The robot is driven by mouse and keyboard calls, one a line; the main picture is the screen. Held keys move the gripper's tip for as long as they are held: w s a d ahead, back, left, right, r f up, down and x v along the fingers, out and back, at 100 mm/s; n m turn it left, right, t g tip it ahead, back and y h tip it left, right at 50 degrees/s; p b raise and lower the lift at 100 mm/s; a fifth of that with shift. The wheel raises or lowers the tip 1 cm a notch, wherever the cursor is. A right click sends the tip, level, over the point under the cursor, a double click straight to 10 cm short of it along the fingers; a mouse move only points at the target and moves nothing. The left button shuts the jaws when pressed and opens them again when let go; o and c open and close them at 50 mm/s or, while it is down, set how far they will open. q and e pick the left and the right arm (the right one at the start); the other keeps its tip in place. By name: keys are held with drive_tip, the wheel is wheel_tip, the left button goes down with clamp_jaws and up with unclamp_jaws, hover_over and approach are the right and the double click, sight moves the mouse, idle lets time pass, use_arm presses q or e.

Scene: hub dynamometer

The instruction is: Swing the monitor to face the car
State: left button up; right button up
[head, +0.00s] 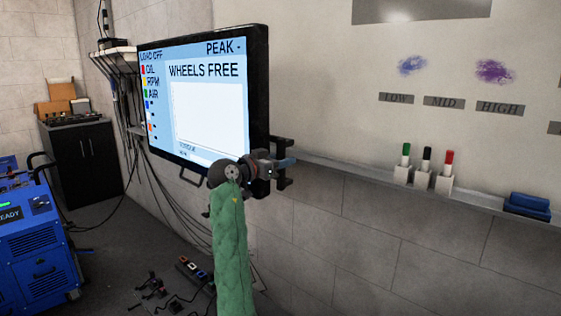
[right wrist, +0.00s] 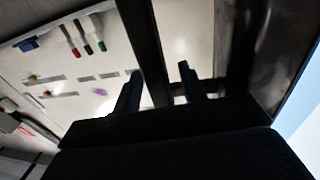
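The monitor (head: 205,100) is a black-framed screen reading "WHEELS FREE", angled to the left in the head view. Its lower right side is close to my right gripper (head: 282,163). Dark bracket-like pieces show around the gripper there; I cannot tell which belong to the monitor and which are fingers. In the right wrist view my right gripper (right wrist: 158,88) has its two fingers apart. A dark bar (right wrist: 143,40) runs between them, with a gap to the right finger. A strip of the lit screen (right wrist: 302,125) shows at the right. The car and my left gripper are not in view.
A whiteboard with a ledge (head: 380,185) holding markers (head: 426,165) and a blue eraser (head: 527,205) is on the right. A blue machine (head: 35,240) and a black cabinet (head: 82,160) stand at left. Cables hang behind the monitor, and small items lie on the floor.

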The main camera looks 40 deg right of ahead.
drive_tip(key=shift+a, duration=0.25)
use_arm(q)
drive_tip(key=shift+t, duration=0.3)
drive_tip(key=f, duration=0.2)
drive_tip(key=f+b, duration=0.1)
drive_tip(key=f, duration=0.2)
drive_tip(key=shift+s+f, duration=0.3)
use_arm(e)
drive_tip(key=a, duration=0.7)
drive_tip(key=shift+w+a, duration=0.15)
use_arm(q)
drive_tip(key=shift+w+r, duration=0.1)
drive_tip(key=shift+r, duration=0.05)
